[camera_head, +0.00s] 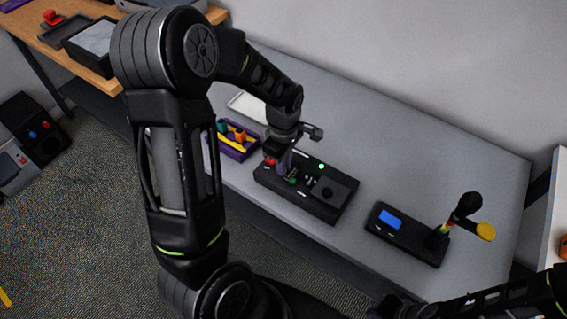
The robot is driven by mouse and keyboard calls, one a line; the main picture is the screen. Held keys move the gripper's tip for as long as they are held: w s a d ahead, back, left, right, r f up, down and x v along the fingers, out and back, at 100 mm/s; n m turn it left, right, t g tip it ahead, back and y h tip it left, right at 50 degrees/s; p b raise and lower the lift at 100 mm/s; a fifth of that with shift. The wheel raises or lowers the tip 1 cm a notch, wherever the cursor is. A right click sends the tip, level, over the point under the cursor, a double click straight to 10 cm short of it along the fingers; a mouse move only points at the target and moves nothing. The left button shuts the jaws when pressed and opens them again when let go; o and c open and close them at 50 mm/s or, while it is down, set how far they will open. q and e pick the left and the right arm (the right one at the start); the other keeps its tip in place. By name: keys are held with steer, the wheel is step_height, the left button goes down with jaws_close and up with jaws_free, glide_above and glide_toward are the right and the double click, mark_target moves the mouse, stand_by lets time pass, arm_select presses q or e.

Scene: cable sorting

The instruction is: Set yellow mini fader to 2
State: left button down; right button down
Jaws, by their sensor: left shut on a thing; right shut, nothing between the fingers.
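A black control panel (331,206) lies on the grey table, with a lit green light, a dark knob and small red and green parts. My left gripper (284,166) points down at the panel's left part. It is shut on a small control there, mostly hidden by the fingers. I cannot make out the yellow mini fader or its scale from here. My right gripper (388,306) is at the bottom edge, dark and partly cut off, shut and empty, away from the panel.
A purple tray (239,153) with coloured pieces lies left of the panel. A wooden table (88,74) is at the upper left.

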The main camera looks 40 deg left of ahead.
stand_by(0.6)
arm_select(q)
steer(key=shift+w, duration=0.25)
steer(key=c, duration=1.5)
jaws_free()
steer(key=shift+r, duration=0.1)
step_height(320, 180, up, 8)
steer(key=shift+f+b, duration=0.2)
steer(key=shift+b, duration=0.15)
steer(key=shift+s, duration=0.1)
